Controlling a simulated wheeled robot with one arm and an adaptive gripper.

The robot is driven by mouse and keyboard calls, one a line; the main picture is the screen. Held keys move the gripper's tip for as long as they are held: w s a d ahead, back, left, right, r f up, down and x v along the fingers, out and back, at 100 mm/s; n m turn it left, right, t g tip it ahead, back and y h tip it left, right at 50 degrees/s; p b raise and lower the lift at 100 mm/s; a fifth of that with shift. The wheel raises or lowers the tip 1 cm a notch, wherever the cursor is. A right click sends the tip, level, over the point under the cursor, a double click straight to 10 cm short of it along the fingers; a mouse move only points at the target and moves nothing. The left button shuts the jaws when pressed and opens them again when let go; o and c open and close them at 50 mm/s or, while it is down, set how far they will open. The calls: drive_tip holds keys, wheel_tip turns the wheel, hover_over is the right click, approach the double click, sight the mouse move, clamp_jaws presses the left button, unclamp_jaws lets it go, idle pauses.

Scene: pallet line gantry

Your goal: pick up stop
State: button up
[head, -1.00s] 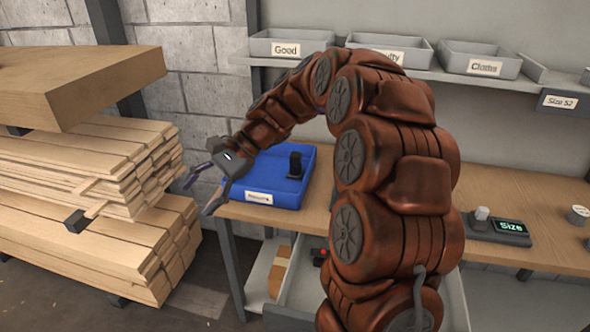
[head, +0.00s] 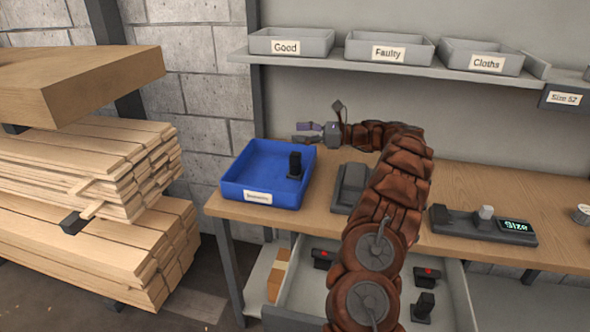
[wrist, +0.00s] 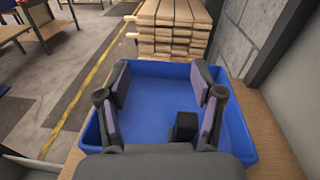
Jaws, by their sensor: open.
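A black stop-like block (head: 295,166) stands upright in the blue tray (head: 231,191), near its right side. In the wrist view the block (wrist: 186,126) sits low in the frame, between the fingers and nearer the right one. My gripper (head: 305,133) is open and empty at the back edge of the tray, pointing left and apart from the block. In the wrist view its two fingers (wrist: 161,85) are spread over the tray. The tray's front label is too small to read surely.
A dark device (head: 351,187) stands right of the tray, partly behind my arm. A size gauge (head: 475,226) is further right. The open drawer (head: 300,290) below holds several black parts. Bins (head: 387,48) line the shelf above. Stacked planks (head: 90,160) stand left.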

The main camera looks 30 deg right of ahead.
drive_tip(key=s+d+f+m+t+h, duration=0.1)
drive_tip(key=s+d+f+m+t, duration=0.15)
drive_tip(key=d, duration=0.45)
approach(300, 155)
drive_tip(key=shift+w+a+r+g, duration=0.1)
drive_tip(key=shift+w+a+g, duration=0.15)
drive_tip(key=shift+w, duration=0.25)
drive_tip(key=shift+w+a+r+g, duration=0.1)
drive_tip(key=shift+w+a, duration=0.15)
drive_tip(key=shift+w, duration=0.25)
drive_tip(key=shift+p+x, duration=0.8)
drive_tip(key=shift+x, duration=3)
drive_tip(key=shift+n, duration=0.25)
clamp_jaws()
